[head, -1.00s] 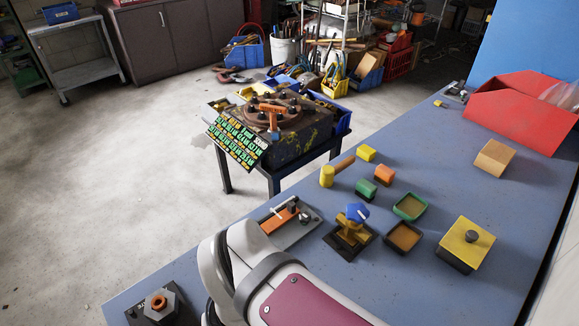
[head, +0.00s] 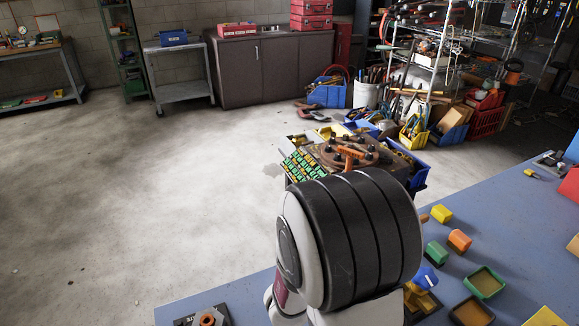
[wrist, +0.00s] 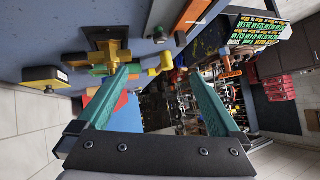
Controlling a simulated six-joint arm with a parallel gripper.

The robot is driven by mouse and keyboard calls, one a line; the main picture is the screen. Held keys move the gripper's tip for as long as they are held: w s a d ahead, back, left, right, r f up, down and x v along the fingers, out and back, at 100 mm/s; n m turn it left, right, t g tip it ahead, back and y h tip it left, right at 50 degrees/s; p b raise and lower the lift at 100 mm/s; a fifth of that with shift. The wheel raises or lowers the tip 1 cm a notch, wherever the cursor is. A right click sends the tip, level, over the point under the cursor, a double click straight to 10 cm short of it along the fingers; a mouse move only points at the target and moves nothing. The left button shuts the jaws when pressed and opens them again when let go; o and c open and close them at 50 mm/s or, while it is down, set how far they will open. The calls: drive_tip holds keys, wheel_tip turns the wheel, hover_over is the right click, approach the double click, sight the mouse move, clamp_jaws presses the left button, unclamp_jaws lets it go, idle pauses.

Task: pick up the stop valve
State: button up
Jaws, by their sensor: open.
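The stop valve (head: 426,279) has a blue handle, a yellow body and a dark base. In the head view it stands on the blue-grey bench at the lower right, partly hidden behind my arm. In the wrist view the yellow valve body (wrist: 106,54) shows sideways at the upper left, on its dark square base. My gripper (wrist: 162,73) shows in the wrist view with two green fingers spread apart and nothing held between them. The valve is beyond the left finger, and the finger tip overlaps its near end in the picture. My gripper is hidden in the head view.
Near the valve are a green block (head: 436,253), an orange block (head: 459,240), a yellow block (head: 441,214) and a green-rimmed tray (head: 484,283). A yellow-topped box (wrist: 45,77) lies left in the wrist view.

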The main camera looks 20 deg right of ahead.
sight(416, 293)
drive_tip(key=s+d+g+h, duration=0.4)
drive_tip(key=s+d, duration=0.2)
drive_tip(key=s, duration=0.1)
drive_tip(key=shift+m, duration=0.4)
drive_tip(key=x, duration=0.9)
drive_tip(key=w+x, duration=0.1)
drive_tip(key=x, duration=0.4)
drive_tip(key=shift+w+d+r, duration=0.1)
drive_tip(key=shift+d+r, duration=0.05)
drive_tip(key=shift+d, duration=0.1)
clamp_jaws()
drive_tip(key=shift+r, duration=0.1)
